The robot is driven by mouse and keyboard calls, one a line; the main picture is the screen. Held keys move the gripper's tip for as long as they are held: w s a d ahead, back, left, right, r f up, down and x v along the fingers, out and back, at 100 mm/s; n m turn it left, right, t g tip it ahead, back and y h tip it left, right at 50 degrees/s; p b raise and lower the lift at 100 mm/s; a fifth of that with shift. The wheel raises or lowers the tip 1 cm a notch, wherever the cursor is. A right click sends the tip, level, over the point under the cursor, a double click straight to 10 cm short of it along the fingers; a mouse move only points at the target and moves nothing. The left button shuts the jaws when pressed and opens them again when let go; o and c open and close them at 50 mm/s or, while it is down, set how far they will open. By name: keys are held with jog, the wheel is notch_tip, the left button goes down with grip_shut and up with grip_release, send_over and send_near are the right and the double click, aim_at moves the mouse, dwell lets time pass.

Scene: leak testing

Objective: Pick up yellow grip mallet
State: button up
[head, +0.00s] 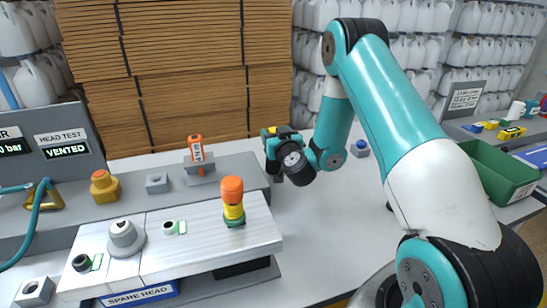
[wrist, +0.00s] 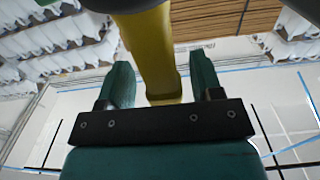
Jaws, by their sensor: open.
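A yellow handle (wrist: 158,55), which looks like the grip of the yellow grip mallet, stands between the fingers of my gripper (wrist: 160,72) in the wrist view. Teal fingers are on both sides, spread, with a visible gap to the handle. The mallet's head cannot be made out clearly.
A metal test fixture (head: 262,236) with an orange-and-yellow stack (head: 233,203) stands at the front left. An orange part (head: 196,150) stands on a grey block behind it. Stacked cardboard (head: 180,70) and jugs are at the back. A green bin (head: 500,172) is at right.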

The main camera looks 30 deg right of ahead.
jog(key=shift+a, duration=0.1)
jog(key=shift+c, duration=0.2)
grip_shut()
jog(key=shift+r, duration=0.1)
notch_tip(320, 180, up, 20)
jog(key=p, duration=1.9)
jog(key=shift+p, duration=0.4)
jog(key=c, duration=0.6)
grip_release()
jog(key=shift+c, duration=0.2)
grip_shut()
